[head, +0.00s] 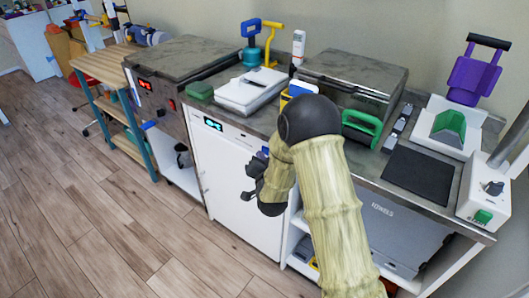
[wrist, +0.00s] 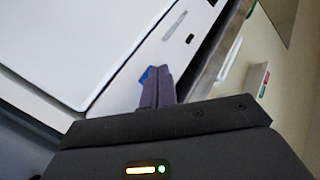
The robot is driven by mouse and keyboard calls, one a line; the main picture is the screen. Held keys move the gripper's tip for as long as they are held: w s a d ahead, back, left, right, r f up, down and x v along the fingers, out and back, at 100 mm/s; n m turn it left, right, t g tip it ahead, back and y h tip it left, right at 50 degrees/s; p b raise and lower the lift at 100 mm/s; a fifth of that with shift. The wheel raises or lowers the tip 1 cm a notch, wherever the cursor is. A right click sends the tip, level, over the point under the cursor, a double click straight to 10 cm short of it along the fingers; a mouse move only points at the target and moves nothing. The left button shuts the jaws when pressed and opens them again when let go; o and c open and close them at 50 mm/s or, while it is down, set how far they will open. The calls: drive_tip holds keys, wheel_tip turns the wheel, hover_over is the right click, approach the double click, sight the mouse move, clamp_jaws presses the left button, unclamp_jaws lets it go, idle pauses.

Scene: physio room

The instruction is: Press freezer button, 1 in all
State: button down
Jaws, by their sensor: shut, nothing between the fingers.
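The freezer (head: 235,185) is a white under-counter unit with a dark, lit display (head: 213,124) at the upper left of its front. A blue button (head: 265,151) shows at the right of the same top strip, partly behind my gripper (head: 250,180). My gripper is in front of the freezer's upper right. In the wrist view my gripper (wrist: 157,72) has its two fingers together, empty, pointing at the white front (wrist: 60,40). A blue patch, likely the button (wrist: 144,77), shows right at the fingertips, partly hidden by them. I cannot tell whether they touch.
A dark countertop (head: 235,118) above holds a white scale-like device (head: 250,90), a green-handled item (head: 360,128) and a black mat (head: 418,175). Left stands an oven-like unit (head: 155,92). Open shelving is right of the freezer. The wood floor (head: 110,230) in front is clear.

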drive_tip(key=shift+w+d, duration=0.3)
drive_tip(key=shift+w, duration=0.05)
idle(1.1)
drive_tip(key=shift+s+a+b, duration=0.4)
drive_tip(key=shift+s+a, duration=0.15)
drive_tip(key=shift+s, duration=0.15)
drive_tip(key=shift+s+a+b, duration=0.35)
drive_tip(key=shift+s+a, duration=0.45)
drive_tip(key=shift+s, duration=0.2)
drive_tip(key=shift+s+a+b, duration=0.3)
drive_tip(key=shift+s+a, duration=0.5)
drive_tip(key=shift+s, duration=0.15)
drive_tip(key=shift+d, duration=0.1)
